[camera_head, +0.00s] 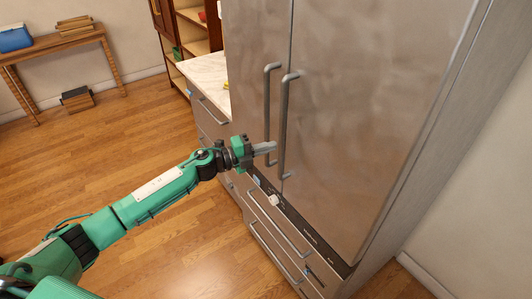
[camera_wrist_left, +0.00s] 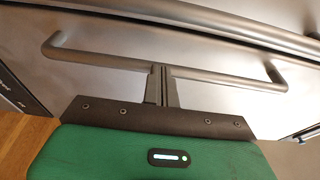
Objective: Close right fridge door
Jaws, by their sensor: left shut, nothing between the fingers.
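The right fridge door (camera_head: 375,110) is a tall brushed-metal panel; it looks about flush with the left fridge door (camera_head: 252,60), and any small gap is hard to judge. The right door's handle (camera_head: 284,125) and the left door's handle (camera_head: 267,105) stand side by side at the seam. My left gripper (camera_head: 272,148) is shut and empty, its tips at the lower part of the handles. In the left wrist view its fingers (camera_wrist_left: 163,86) overlap a long metal handle (camera_wrist_left: 105,60); I cannot tell whether they touch it. My right gripper is not in view.
Drawers with bar handles (camera_head: 278,225) are below the doors. A white counter (camera_head: 207,80) and a wooden shelf unit (camera_head: 190,30) stand left of the fridge. A wooden table (camera_head: 55,42) is farther back. The wood floor (camera_head: 120,130) at left is mostly clear.

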